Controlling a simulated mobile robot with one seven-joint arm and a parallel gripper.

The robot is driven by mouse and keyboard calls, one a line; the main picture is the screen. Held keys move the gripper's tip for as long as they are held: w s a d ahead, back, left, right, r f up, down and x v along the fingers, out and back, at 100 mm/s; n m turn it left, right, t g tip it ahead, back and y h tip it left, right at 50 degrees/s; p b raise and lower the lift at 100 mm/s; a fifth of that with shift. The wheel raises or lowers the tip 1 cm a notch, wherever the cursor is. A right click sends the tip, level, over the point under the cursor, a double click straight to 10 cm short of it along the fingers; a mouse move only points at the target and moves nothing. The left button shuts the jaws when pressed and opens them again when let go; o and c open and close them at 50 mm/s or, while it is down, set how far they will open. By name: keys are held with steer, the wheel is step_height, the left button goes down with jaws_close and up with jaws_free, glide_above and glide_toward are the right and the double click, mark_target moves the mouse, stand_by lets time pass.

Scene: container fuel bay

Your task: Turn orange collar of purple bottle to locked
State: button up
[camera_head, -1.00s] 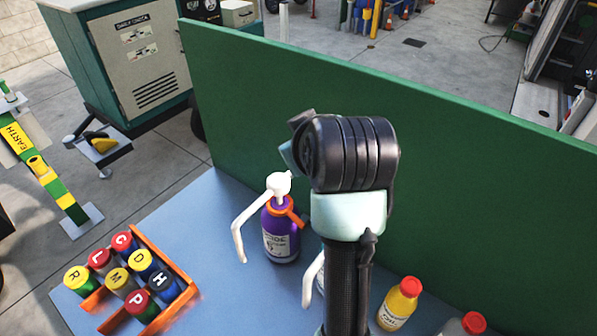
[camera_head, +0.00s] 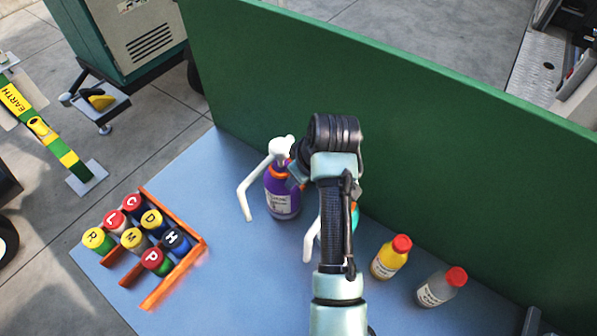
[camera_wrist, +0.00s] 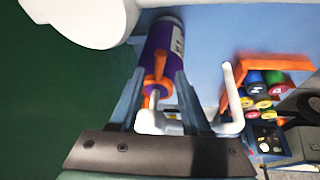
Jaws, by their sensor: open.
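The purple bottle (camera_head: 282,202) stands upright on the blue table, with a white label and a white pump head (camera_head: 281,148) whose bent spout points left. Its orange collar (camera_head: 279,172) sits below the pump head, partly covered by my gripper. In the wrist view, my gripper (camera_wrist: 160,86) is open, with one finger on each side of the orange collar (camera_wrist: 157,84) and the bottle neck. The purple bottle (camera_wrist: 160,48) shows beyond the fingers. I cannot tell whether the fingers touch the collar. An orange tab stands out from it.
A teal bottle (camera_head: 355,216) with a white spout is mostly hidden behind my arm. A yellow bottle (camera_head: 389,261) and a grey bottle (camera_head: 438,290), both red-capped, stand right. An orange rack (camera_head: 187,262) with lettered cans is at left. A green panel (camera_head: 400,130) rises behind.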

steer(key=shift+x, duration=1)
jaws_close()
steer(key=shift+r, duration=0.1)
stand_by(0.7)
